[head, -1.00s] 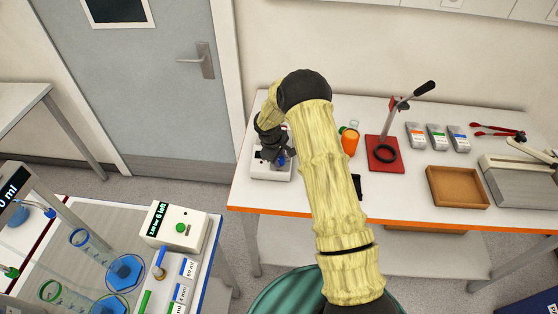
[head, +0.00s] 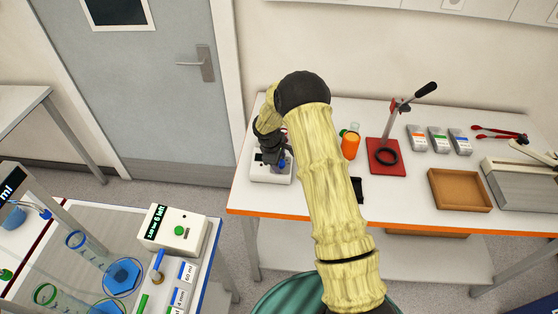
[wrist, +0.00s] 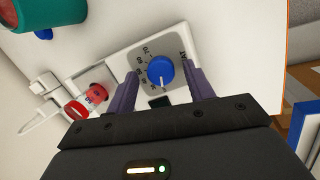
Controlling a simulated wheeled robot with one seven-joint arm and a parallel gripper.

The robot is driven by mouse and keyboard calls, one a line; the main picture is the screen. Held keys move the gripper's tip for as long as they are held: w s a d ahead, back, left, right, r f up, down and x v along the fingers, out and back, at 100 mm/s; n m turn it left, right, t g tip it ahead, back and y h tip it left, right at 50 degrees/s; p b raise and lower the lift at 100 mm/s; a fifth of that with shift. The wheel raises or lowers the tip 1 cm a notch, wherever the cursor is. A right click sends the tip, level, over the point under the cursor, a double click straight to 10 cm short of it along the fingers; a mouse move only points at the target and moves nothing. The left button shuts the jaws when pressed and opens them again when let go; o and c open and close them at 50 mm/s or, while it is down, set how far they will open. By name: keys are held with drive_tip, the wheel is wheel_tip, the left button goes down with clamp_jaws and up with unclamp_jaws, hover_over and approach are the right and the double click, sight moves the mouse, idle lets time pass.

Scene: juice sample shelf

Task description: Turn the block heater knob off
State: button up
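The block heater (head: 262,175) is a white box at the left end of the white table, partly hidden by my gripper (head: 274,153). In the wrist view, the heater's grey panel (wrist: 180,52) carries a round blue knob (wrist: 160,72) with a white pointer line and a printed scale around it; "70" and "60" are readable. My gripper (wrist: 161,78) is open, with one purple-grey finger on each side of the knob. Gaps show between the fingers and the knob, so no grip is visible. How far above the panel the fingertips are is hard to tell.
Red-capped vials (wrist: 97,92) sit beside the panel. An orange container (head: 350,145), a red-based press (head: 386,168) and a brown tray (head: 460,203) stand farther right on the table. A second bench with a white meter box (head: 174,232) is at lower left.

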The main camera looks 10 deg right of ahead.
drive_tip(key=b+v, duration=0.4)
drive_tip(key=v, duration=1.3)
drive_tip(key=shift+b, duration=0.3)
drive_tip(key=shift+s+a+r, duration=0.1)
drive_tip(key=shift+s+a, duration=0.05)
drive_tip(key=s+d+m+y, duration=0.1)
drive_tip(key=s+m, duration=0.5)
drive_tip(key=s, duration=0.7)
drive_tip(key=s+d+m+y, duration=0.1)
drive_tip(key=s+d+m, duration=0.2)
drive_tip(key=s, duration=1.1)
drive_tip(key=m, duration=0.3)
drive_tip(key=shift+d+t+y, duration=0.25)
drive_tip(key=shift+t+y, duration=0.05)
drive_tip(key=shift+t, duration=0.1)
